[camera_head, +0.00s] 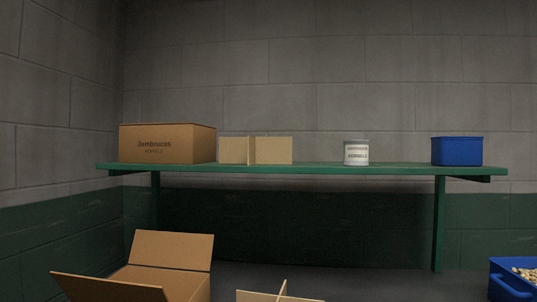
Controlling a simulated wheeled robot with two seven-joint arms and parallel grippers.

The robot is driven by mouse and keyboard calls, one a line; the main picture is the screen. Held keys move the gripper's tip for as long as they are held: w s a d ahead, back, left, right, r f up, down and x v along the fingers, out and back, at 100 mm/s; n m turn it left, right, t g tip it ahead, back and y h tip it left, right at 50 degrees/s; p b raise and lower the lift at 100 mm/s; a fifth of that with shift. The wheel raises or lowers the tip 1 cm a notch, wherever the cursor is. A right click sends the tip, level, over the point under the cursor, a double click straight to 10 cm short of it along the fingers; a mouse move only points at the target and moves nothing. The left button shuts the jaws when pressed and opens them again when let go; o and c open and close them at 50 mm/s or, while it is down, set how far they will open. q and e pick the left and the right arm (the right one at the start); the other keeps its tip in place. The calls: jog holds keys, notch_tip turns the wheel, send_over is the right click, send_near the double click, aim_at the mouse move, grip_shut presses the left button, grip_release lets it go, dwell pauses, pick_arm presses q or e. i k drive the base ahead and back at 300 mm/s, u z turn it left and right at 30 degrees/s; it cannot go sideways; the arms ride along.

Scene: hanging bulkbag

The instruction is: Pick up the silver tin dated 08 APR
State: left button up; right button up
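A silver tin (356,152) with a pale label stands upright on the green shelf (310,170), right of the middle. Its label seems to read "KERNELS"; smaller print is too small to read, and I cannot make out a date. No other tin is in view. Neither of my grippers shows in the head view.
On the shelf are a closed cardboard box (167,144), a cardboard divider (272,150) and a blue bin (457,151). Below are an open carton (160,285), another divider (280,295) and a blue crate (508,286) with pale contents. Shelf space beside the tin is clear.

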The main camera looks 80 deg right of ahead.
aim_at(356, 152)
jog(key=k, duration=0.95)
jog(key=z, duration=0.4)
